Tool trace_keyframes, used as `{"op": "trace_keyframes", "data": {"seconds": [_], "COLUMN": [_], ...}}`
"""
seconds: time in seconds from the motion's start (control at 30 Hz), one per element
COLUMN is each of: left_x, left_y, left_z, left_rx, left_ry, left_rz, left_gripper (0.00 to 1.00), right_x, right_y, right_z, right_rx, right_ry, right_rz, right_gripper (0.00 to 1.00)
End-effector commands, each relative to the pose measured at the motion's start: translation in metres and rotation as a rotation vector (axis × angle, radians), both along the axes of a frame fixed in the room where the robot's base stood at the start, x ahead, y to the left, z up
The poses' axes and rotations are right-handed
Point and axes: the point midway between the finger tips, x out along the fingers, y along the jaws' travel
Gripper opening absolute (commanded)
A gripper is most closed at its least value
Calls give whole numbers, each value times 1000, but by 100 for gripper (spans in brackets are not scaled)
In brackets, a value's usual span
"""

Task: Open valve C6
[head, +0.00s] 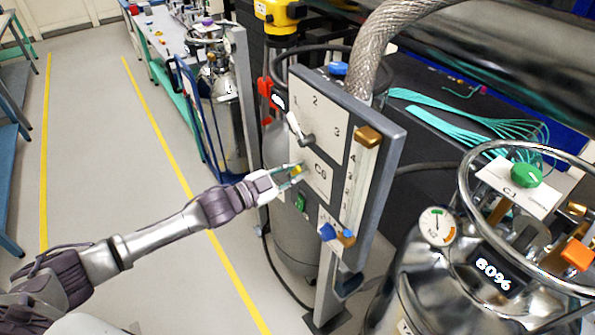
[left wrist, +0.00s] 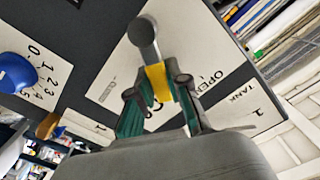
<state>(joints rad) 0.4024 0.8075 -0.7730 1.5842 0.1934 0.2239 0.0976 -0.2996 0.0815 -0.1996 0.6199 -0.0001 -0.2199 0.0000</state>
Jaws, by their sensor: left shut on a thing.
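The upright grey panel (head: 385,128) carries a white plate (head: 318,182) with a marking that looks like C6. My left gripper (head: 293,173) is at the front of this plate, shut on a small yellow part of the valve handle (head: 298,169). In the left wrist view the yellow handle sleeve (left wrist: 157,83) sits between the two fingertips of my left gripper (left wrist: 158,92). A grey round-ended piece (left wrist: 143,38) extends beyond it. The word OPEN shows on the plate to its right. The fingers partly hide the plate's marking. My right gripper is not in view.
A grey lever (head: 299,128) sits on the numbered plate just above my gripper. A green part (head: 300,203) and a blue knob (head: 327,232) are below. A steel tank (head: 455,280) stands at right; a braided hose (head: 380,45) rises behind the panel. Floor at left is clear.

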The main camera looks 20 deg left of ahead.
Motion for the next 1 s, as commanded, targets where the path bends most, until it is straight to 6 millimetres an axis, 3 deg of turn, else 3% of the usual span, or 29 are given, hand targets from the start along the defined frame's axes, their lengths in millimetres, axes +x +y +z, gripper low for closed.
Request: {"op": "trace_keyframes", "data": {"seconds": [0.5, 1.0], "left_x": [11, 14], "left_y": [15, 19], "left_z": [6, 6], "left_rx": [-320, -421], "left_ry": [253, 332], "left_rz": [2, 1], "left_gripper": [0, 0], "right_x": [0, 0], "right_y": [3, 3], "right_z": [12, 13], "right_rx": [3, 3], "right_ry": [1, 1], "right_rz": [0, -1], "right_gripper": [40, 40]}}
